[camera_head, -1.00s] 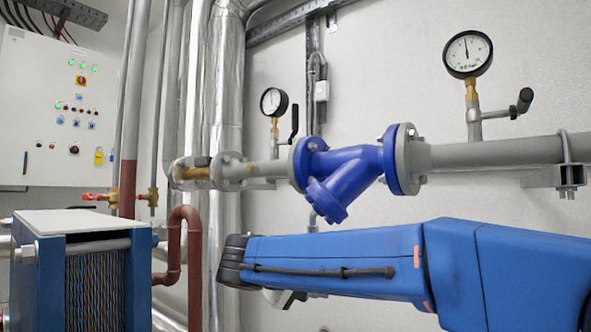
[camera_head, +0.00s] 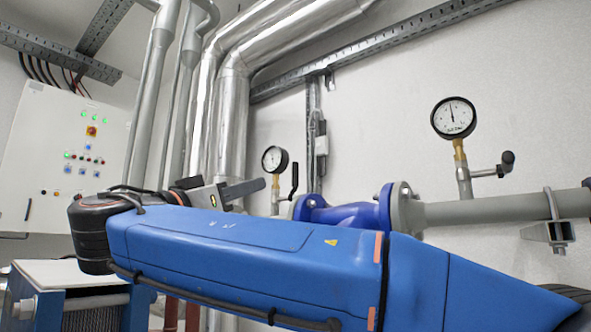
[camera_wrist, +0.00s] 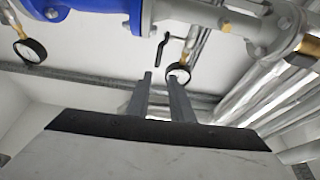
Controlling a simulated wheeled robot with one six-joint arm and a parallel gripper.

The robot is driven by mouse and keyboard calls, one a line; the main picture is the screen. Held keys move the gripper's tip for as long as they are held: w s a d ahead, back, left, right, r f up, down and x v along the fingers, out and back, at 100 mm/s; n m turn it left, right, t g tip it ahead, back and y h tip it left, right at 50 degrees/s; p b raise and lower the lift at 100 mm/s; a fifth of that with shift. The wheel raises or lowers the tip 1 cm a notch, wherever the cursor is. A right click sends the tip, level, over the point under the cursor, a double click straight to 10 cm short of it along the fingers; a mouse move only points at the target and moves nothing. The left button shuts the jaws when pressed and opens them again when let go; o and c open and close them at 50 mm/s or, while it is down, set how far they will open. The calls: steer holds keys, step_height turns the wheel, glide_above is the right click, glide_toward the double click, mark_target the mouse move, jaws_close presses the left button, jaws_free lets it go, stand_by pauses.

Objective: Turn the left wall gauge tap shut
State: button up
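The left wall gauge (camera_head: 274,159) is a small white dial with a black rim on a brass and grey stem. Its tap has a black lever (camera_head: 294,179) that stands upright just right of the stem. In the wrist view, which is upside down, the lever (camera_wrist: 161,50) and gauge (camera_wrist: 179,73) show beyond the fingertips. My gripper (camera_head: 263,184) reaches toward the gauge from the left in the head view. In the wrist view my gripper (camera_wrist: 160,79) has two separate fingers with an empty gap between them. No contact with the lever is visible.
A blue strainer (camera_head: 350,215) sits in the grey pipe (camera_head: 490,211) below the gauges. The right gauge (camera_head: 454,117) with its own tap stands farther right. Silver insulated pipes (camera_head: 233,115) rise behind my gripper. A control cabinet (camera_head: 62,150) is at the left.

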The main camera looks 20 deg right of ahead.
mark_target(293, 169)
steer(key=x, duration=1.7)
steer(key=shift+s+r, duration=0.2)
steer(key=shift+r, duration=0.15)
jaws_close()
